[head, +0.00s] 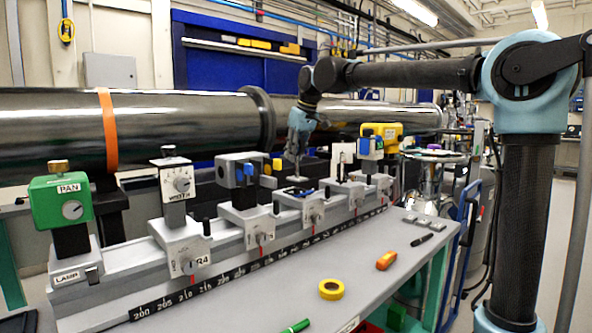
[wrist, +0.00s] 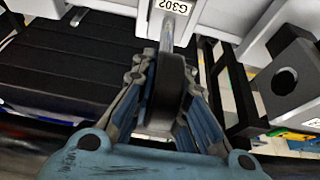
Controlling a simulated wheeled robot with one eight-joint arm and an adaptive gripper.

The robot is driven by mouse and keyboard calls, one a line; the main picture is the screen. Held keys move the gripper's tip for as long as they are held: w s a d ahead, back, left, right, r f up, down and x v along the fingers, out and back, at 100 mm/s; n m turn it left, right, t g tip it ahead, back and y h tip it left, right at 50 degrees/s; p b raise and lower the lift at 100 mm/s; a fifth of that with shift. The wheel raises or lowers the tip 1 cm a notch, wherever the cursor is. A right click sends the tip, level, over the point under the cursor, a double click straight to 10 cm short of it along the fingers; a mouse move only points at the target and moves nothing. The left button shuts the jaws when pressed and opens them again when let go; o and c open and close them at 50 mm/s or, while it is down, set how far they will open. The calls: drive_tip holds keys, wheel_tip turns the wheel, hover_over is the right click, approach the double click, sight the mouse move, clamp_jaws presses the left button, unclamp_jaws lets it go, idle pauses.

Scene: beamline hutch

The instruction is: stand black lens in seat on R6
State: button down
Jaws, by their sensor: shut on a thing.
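My gripper (head: 297,150) points down above the row of carriages on the rail. In the wrist view my gripper (wrist: 168,120) is shut on the black lens (wrist: 165,92), a dark disc seen edge-on between the fingers. A grey stem (wrist: 167,33) runs from the lens toward a white label reading G302 (wrist: 170,6). In the head view the lens is too small to make out. A grey carriage (head: 311,211) is below my gripper; no R6 mark is readable. Whether the stem touches a seat cannot be told.
Other carriages stand on the rail (head: 225,243), one marked R4 (head: 187,255), with a green lamp unit (head: 60,200) at the left end. A large metal tube (head: 190,125) lies behind. Yellow tape (head: 331,289) and an orange item (head: 387,260) lie on the bench in front.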

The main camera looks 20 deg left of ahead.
sight(294, 177)
drive_tip(key=shift+f, duration=2.2)
drive_tip(key=c, duration=1.6)
unclamp_jaws()
